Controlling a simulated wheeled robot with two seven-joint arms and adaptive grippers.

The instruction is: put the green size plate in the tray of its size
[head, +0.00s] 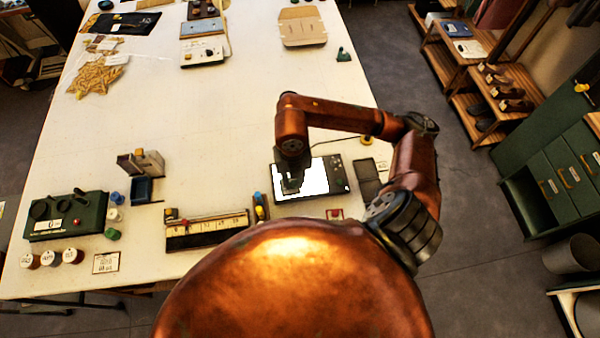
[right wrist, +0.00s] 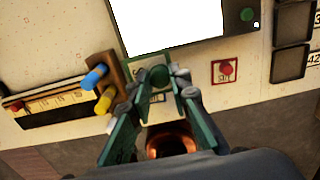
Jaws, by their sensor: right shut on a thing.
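My right gripper (head: 290,188) is above the lower left part of a panel with a bright white screen (head: 312,177). In the right wrist view its green fingers (right wrist: 160,88) are closed around a small green plate (right wrist: 158,76) with a round green knob. The plate's size mark is not readable. Dark trays (head: 367,178) stand right of the panel. In the right wrist view two dark trays show at the right edge, an upper tray (right wrist: 294,20) and a lower tray (right wrist: 290,63) with a label that seems to read 42. My left gripper is not in view.
A red-knobbed plate (right wrist: 226,70) lies below the panel. A wooden block with blue and yellow pegs (head: 260,207) and a long ruled box (head: 207,230) stand left of it. A green case (head: 66,216) is farther left. The table's middle is clear.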

